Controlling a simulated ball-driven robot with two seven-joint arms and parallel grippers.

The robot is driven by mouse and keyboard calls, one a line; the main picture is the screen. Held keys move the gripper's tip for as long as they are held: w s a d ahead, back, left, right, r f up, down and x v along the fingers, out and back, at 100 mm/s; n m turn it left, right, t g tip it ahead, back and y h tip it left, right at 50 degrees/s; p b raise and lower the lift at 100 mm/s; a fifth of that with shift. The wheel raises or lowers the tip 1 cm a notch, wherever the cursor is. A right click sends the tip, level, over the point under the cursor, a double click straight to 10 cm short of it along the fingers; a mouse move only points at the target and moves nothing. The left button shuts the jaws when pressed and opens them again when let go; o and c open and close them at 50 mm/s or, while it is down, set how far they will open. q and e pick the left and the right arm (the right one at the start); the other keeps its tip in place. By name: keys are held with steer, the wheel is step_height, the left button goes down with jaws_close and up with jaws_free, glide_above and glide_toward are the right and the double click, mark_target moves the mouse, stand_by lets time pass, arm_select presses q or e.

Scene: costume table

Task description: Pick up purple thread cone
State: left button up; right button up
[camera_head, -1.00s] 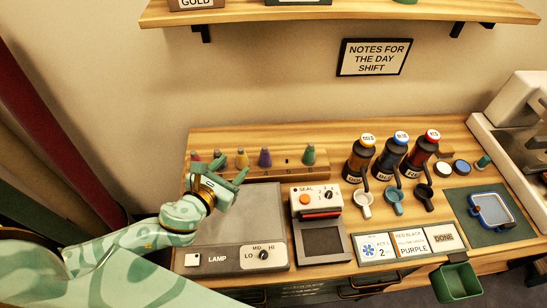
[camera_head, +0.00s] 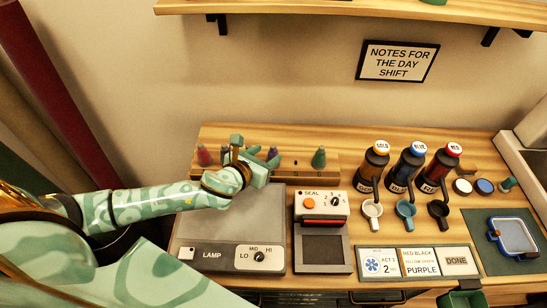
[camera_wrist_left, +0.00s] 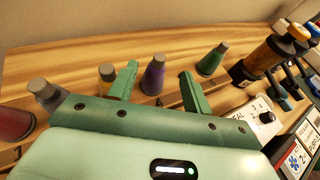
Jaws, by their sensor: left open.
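The purple thread cone (camera_wrist_left: 153,75) stands upright on the wooden rack in the left wrist view, with a grey tip. In the head view it shows partly behind my left gripper (camera_head: 256,152). In the left wrist view my left gripper (camera_wrist_left: 160,76) is open, its two green fingers one on each side of the purple cone as seen. I cannot tell whether they touch it. My right gripper is not in view.
A yellow cone (camera_wrist_left: 107,82) stands close left of the purple one, a green cone (camera_wrist_left: 213,60) to its right and a red cone (camera_wrist_left: 12,123) far left. The light table (camera_head: 200,225), sealer (camera_head: 322,210) and bottles (camera_head: 372,165) fill the front and right.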

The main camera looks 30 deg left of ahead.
mark_target(272, 149)
arm_select(q)
steer(key=b+x, duration=0.1)
steer(key=x, duration=0.4)
steer(key=shift+w+a+f+b, duration=0.1)
steer(key=shift+w+b, duration=0.05)
steer(key=shift+b, duration=0.2)
steer(key=c, duration=1)
steer(key=shift+c, duration=0.2)
steer(key=shift+r, duration=0.2)
